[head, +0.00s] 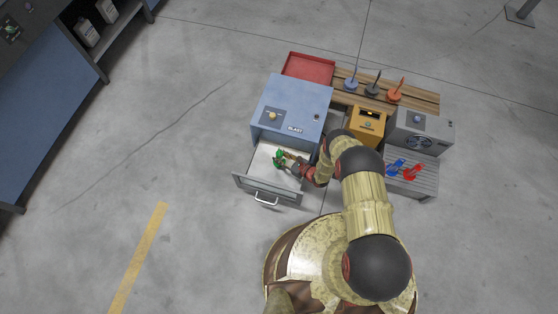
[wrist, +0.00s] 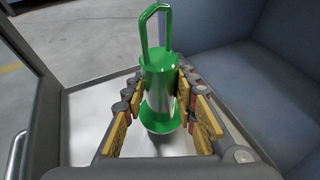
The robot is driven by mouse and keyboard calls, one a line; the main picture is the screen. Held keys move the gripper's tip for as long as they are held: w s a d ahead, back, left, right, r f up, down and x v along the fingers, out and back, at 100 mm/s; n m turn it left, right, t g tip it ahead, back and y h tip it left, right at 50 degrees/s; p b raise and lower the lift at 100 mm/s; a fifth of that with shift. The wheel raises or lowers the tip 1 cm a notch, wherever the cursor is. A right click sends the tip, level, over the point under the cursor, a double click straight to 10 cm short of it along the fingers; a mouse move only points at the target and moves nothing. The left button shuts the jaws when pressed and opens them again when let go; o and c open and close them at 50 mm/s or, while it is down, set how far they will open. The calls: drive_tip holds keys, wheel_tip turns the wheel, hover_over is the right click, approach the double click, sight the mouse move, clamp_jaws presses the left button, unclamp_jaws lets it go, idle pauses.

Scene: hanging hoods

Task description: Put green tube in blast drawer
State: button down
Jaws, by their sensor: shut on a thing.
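The green tube (wrist: 158,85) has a handle loop on top and a flared base, and stands roughly upright between my gripper's fingers. My gripper (wrist: 163,105) is shut on it. In the head view the green tube (head: 279,158) and my gripper (head: 292,164) are over the open drawer (head: 263,184) of the blue box labelled BLAST (head: 291,106). The white drawer floor (wrist: 88,120) shows below the tube in the wrist view. I cannot tell whether the base touches the floor.
A red tray (head: 308,69) lies behind the blue box. A wooden rack (head: 420,98) holds blue, black and orange items. A yellow device (head: 367,124) and grey fan unit (head: 421,130) stand to the right. Blue and red items rest on a grey slatted stand (head: 417,185).

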drive_tip(key=shift+w+a+f, duration=0.2)
wheel_tip(320, 180, down, 4)
drive_tip(key=b, duration=0.2)
drive_tip(key=shift+w+a+r+b, duration=0.1)
drive_tip(key=shift+w+r+b, duration=0.1)
drive_tip(key=shift+b, duration=0.1)
drive_tip(key=shift+r, duration=0.1)
drive_tip(key=c, duration=1.4)
unclamp_jaws()
drive_tip(key=shift+s, duration=0.1)
